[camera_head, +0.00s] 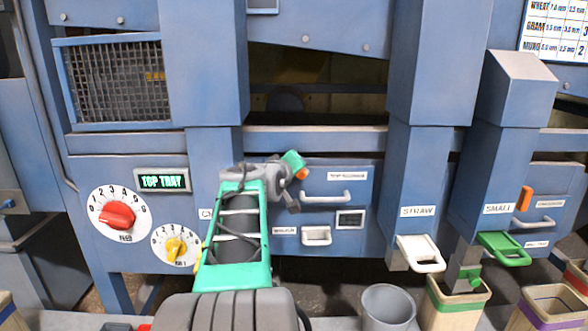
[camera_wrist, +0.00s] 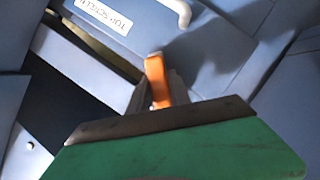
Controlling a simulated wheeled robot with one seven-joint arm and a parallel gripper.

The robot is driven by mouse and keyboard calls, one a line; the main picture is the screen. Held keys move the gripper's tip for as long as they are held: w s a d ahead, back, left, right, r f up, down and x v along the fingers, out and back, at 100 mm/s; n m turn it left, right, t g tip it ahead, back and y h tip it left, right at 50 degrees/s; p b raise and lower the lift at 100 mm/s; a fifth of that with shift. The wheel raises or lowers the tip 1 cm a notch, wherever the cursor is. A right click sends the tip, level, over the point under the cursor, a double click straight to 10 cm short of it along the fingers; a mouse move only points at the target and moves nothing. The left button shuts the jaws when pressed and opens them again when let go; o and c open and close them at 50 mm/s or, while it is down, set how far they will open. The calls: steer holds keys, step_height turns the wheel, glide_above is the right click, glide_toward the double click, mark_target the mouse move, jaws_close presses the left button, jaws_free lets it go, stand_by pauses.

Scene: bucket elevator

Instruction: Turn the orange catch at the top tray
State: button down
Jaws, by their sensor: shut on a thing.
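The orange catch (camera_head: 302,174) sits at the upper left of the drawer front with the top label (camera_head: 347,176). In the head view only a small piece of it shows beside my gripper (camera_head: 297,168). In the wrist view the orange catch (camera_wrist: 156,78) stands up as a narrow lever, leaning slightly. My gripper is shut on it, with its green body and dark edge below. The fingertips are largely hidden.
A lower tray with a pale pull (camera_head: 316,236) and small window (camera_head: 350,219) is below. A white chute flap (camera_head: 420,254) and green flap (camera_head: 503,248) stand to the right. Another orange catch (camera_head: 525,199) is at far right. A lit "TOP TRAY" sign (camera_head: 162,181) is left.

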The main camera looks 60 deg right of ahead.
steer(key=m+t+y+b, duration=0.1)
steer(key=m, duration=0.2)
steer(key=shift+s+t, duration=0.1)
steer(key=shift+t, duration=0.2)
steer(key=shift+m+t+y+b, duration=0.35)
steer(key=shift+m+t+y, duration=0.5)
steer(key=shift+m, duration=0.75)
steer(key=c, duration=1.2)
jaws_free()
steer(key=v, duration=0.7)
steer(key=shift+a, duration=0.35)
steer(key=shift+s, duration=0.3)
